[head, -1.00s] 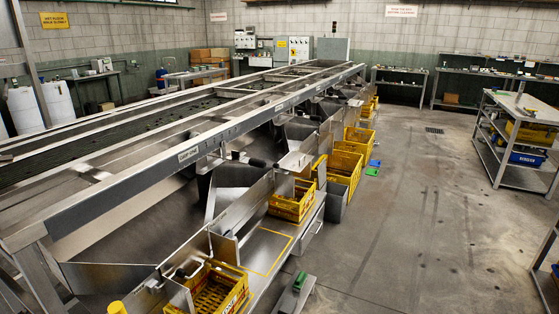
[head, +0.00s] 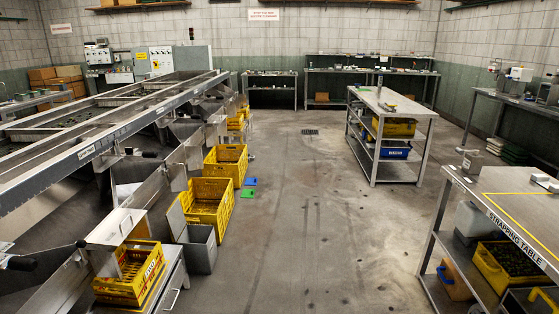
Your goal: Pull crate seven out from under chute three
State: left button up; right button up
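A row of yellow crates stands along the right side of the steel roller sizer (head: 60,170). The nearest yellow crate (head: 130,288) sits on a steel ledge below a chute with a raised metal flap (head: 112,226). Farther along are a larger yellow crate (head: 208,213), another yellow crate (head: 228,163) and a small far one (head: 236,122). Crate and chute numbers are too small to read, so I cannot tell which is crate seven or chute three. Neither of my grippers shows in the head view.
A grey bin (head: 202,252) stands beside the nearer crates. The floor (head: 310,230) between is clear.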

aim_at(218, 214)
jog(key=i+l+z, duration=0.1)
jog(key=i, duration=1.95)
jog(key=i+u, duration=0.15)
jog(key=i, duration=0.55)
jog(key=i+u, duration=0.1)
jog(key=i, duration=0.55)
jog(key=i+l+u, duration=0.15)
jog(key=i, duration=0.5)
jog(key=i+j+u, duration=0.1)
jog(key=i+u, duration=0.85)
jog(key=i+l+u, duration=0.25)
jog(key=i+u, duration=0.25)
jog(key=k+j, duration=0.05)
jog(key=k, duration=0.05)
